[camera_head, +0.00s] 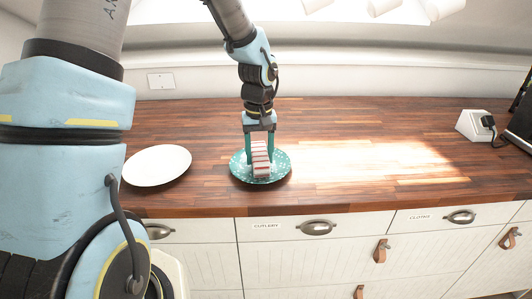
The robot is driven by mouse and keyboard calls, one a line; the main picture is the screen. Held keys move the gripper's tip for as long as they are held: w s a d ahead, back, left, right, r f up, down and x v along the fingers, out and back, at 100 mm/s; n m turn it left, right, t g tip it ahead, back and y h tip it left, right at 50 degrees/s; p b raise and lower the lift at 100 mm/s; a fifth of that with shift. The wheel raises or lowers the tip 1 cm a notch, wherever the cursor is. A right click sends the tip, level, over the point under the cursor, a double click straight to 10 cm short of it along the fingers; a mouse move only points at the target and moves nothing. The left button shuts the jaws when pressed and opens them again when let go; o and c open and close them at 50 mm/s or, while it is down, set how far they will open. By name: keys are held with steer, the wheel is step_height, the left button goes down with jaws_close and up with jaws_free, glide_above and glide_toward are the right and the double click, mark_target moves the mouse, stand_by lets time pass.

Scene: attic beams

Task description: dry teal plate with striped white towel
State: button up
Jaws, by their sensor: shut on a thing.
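The teal plate (282,166) with small light dots lies on the wooden counter near its front edge. My gripper (259,150) points down over the plate and is shut on the striped white towel (261,168), a small block-like bundle with reddish stripes. The towel is over the middle of the plate and seems to touch it. It hides part of the plate's centre. The gripper fingers stand on either side of the towel.
A white plate (157,165) lies on the wooden counter (370,135) left of the teal plate. A white socket box with a black plug (476,125) stands far right. The counter right of the teal plate is clear and sunlit. Labelled drawers (285,239) are below.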

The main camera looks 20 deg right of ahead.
steer(key=shift+w+a, duration=0.35)
steer(key=shift+a, duration=0.35)
steer(key=shift+d, duration=0.1)
steer(key=shift+w+d, duration=0.2)
steer(key=shift+d, duration=1.6)
steer(key=shift+f, duration=0.1)
steer(key=shift+s+a, duration=0.55)
steer(key=shift+a, duration=0.25)
steer(key=shift+s+a, duration=0.5)
steer(key=shift+a, duration=0.3)
